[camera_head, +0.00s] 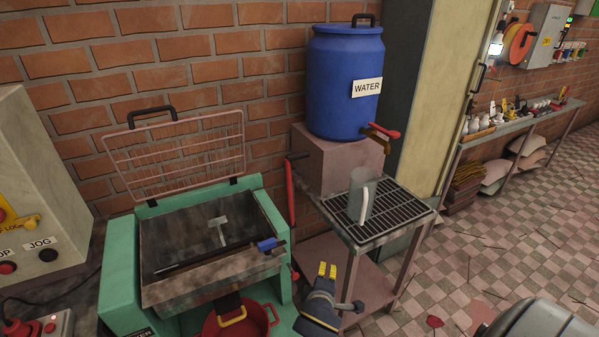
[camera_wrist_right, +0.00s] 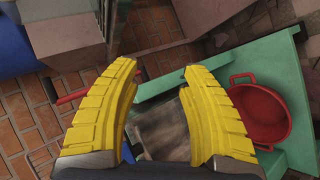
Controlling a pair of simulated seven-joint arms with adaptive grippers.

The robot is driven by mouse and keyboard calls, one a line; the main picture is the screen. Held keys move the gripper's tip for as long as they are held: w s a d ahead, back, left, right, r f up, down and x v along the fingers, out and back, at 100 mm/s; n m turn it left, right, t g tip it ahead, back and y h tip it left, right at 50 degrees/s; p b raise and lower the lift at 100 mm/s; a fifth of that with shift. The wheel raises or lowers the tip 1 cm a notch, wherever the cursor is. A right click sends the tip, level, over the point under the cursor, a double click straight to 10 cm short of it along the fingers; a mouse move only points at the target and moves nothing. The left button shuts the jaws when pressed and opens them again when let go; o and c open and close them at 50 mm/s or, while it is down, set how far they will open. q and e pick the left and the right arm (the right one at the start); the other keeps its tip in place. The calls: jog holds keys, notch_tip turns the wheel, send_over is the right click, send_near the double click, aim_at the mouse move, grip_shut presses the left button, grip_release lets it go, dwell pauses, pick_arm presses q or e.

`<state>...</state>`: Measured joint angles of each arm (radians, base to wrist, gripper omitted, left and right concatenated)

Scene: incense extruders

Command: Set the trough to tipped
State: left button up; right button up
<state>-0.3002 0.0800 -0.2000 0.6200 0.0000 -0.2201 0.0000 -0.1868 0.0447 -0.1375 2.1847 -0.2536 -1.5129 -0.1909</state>
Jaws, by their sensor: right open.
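The trough (camera_head: 176,290) is a worn grey metal box set in a green machine (camera_head: 122,270), with a dark inside and a T-shaped bar in it. Its mouth faces up and slightly forward; I cannot tell its exact tilt. A blue grip (camera_head: 267,244) sits at its right front edge. My right gripper (camera_head: 327,270), with yellow fingers, is right of the machine, apart from the blue grip. In the right wrist view the right gripper (camera_wrist_right: 160,85) is open and empty, with part of the trough (camera_wrist_right: 163,128) beyond its fingers. My left gripper is not in view.
A wire guard (camera_head: 175,155) stands raised behind the trough. A red lever (camera_head: 290,190) rises at the machine's right side. A red pot (camera_head: 270,316) is below the trough's front.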

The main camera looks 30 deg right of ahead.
jog(key=w+r+t+h, duration=0.1)
jog(key=w+r+h, duration=0.2)
jog(key=w+r, duration=0.85)
jog(key=n+t+h, duration=0.1)
jog(key=n+h, duration=0.1)
send_near(298, 158)
jog(key=x, duration=1.1)
jog(key=shift+w+d, duration=0.2)
jog(key=shift+d, duration=0.05)
grip_shut()
